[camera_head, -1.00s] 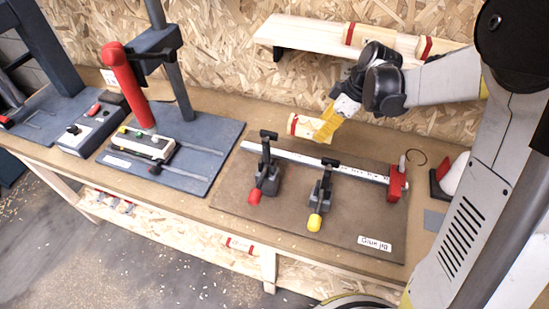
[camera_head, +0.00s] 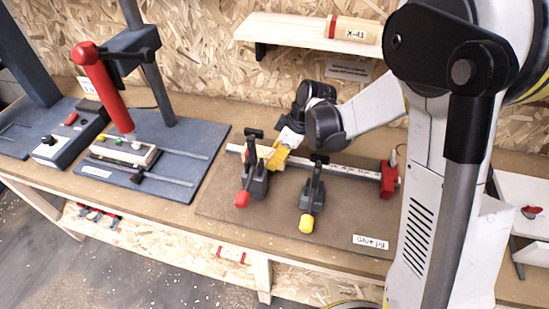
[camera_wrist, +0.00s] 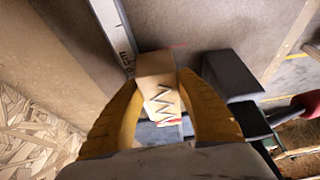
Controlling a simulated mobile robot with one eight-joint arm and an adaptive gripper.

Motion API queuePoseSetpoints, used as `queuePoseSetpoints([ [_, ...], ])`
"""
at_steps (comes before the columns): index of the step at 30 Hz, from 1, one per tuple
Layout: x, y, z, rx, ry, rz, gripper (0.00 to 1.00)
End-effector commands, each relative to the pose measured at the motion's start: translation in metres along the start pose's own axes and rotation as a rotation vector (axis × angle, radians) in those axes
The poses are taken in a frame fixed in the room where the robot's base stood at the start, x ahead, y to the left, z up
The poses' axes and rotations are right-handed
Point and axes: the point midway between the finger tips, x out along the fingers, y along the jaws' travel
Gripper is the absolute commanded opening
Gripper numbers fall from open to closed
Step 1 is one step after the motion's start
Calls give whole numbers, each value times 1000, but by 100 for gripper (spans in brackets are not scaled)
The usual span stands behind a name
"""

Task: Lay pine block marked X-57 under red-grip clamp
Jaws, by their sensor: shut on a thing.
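My gripper (camera_head: 274,154) is shut on a pine block, seen between its yellow fingers in the wrist view (camera_wrist: 158,84). Dark and red marks show on the block, but I cannot read them as a label. In the head view the fingers and clamp mostly hide the block. The red-grip clamp (camera_head: 254,178) stands on the brown glue jig board (camera_head: 345,222), its red grip toward the front. My gripper is just behind and right of this clamp, by the metal rule (camera_head: 340,170). The clamp's dark body (camera_wrist: 232,76) is right of the block in the wrist view.
A yellow-grip clamp (camera_head: 312,196) stands close to the right. A red end stop (camera_head: 389,178) is at the rule's right end. A block marked X-41 (camera_head: 352,30) lies on the shelf (camera_head: 285,31) above. A drill stand with a red handle (camera_head: 104,85) is at left.

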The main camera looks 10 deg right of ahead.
Motion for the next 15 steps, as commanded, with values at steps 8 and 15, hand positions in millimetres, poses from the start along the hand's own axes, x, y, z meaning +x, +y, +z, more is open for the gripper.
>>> queuePoseSetpoints([
  [8,5,0,2,0,0,0,5],
  [15,11,0,5,0,0,0,5],
])
